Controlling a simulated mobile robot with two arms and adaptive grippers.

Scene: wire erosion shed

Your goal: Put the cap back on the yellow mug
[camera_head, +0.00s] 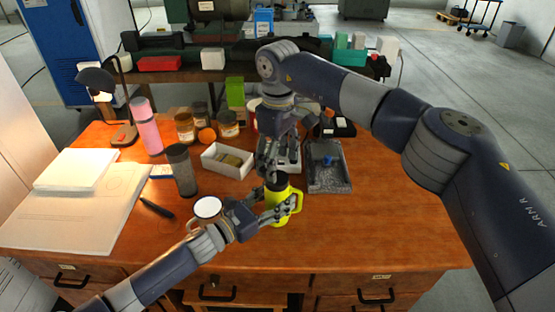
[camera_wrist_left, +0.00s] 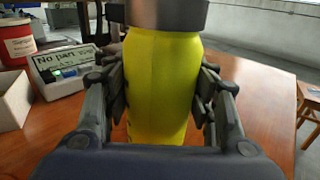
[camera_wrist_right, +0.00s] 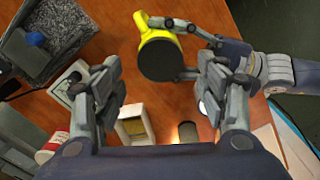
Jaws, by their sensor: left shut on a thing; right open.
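The yellow mug (camera_head: 283,208) stands upright near the middle of the desk. My left gripper (camera_head: 272,212) is shut around its body from the left; in the left wrist view, fingers press both sides of the mug (camera_wrist_left: 160,85). A grey band (camera_wrist_left: 165,13) rings its upper end. A dark round piece, which looks like the cap (camera_wrist_right: 159,60), covers the mug's top in the right wrist view; I cannot tell whether it is fully seated. My right gripper (camera_head: 267,163) is open just above the mug's top, with its fingers (camera_wrist_right: 163,78) apart and empty.
A white mug (camera_head: 207,207) stands left of the yellow one. A white box (camera_head: 227,160), a dark grey bottle (camera_head: 182,172) and a grey tray (camera_head: 329,181) with a blue item stand behind. The desk's right front (camera_head: 380,220) is clear.

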